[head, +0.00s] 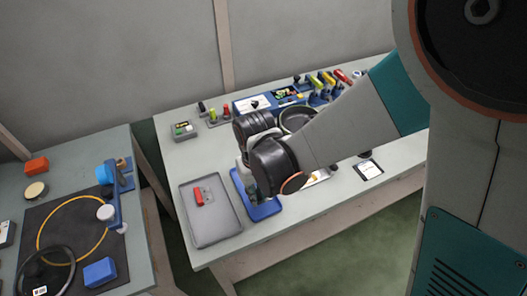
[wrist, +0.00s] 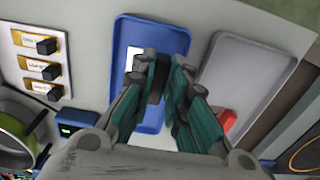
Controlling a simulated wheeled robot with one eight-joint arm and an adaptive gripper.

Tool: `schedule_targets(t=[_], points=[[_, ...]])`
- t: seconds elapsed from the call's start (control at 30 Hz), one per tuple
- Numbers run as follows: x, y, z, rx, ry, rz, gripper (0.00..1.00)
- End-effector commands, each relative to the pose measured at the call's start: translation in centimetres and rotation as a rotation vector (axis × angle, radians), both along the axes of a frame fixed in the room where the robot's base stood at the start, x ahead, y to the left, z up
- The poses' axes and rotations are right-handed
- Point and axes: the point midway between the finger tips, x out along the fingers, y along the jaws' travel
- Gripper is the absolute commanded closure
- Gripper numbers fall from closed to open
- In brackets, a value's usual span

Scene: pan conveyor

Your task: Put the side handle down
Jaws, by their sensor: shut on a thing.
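My gripper (wrist: 162,65) is shut on a dark piece, the side handle (wrist: 155,86), mostly hidden between the teal-sided fingers in the wrist view. The gripper points down over the blue tray (wrist: 124,60), which also shows in the head view (head: 268,211). I cannot tell whether the handle touches the tray. A white patch (wrist: 132,56) lies in the tray beside the fingers. In the head view my arm's wrist hides most of the gripper (head: 252,190) and the handle.
A grey tray (head: 222,232) with a red-handled piece (head: 198,196) stands left of the blue tray. Pans (head: 298,118) and coloured handles on a rack (head: 328,80) stand behind. A separate table (head: 145,215) at left holds a blue block (head: 100,272) and a yellow ring.

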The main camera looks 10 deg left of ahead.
Motion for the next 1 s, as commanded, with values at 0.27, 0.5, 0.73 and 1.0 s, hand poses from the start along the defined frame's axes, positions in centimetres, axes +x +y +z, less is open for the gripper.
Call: schedule_targets(t=[0.27, 0.5, 0.73, 1.0], points=[[0.1, 0.0, -2.8, 0.0, 0.0, 0.0, 1.0], [0.0, 0.0, -4.4, 0.0, 0.0, 0.0, 1.0], [0.0, 0.0, -4.4, 0.0, 0.0, 0.0, 1.0], [0.0, 0.0, -4.6, 0.0, 0.0, 0.0, 0.77]])
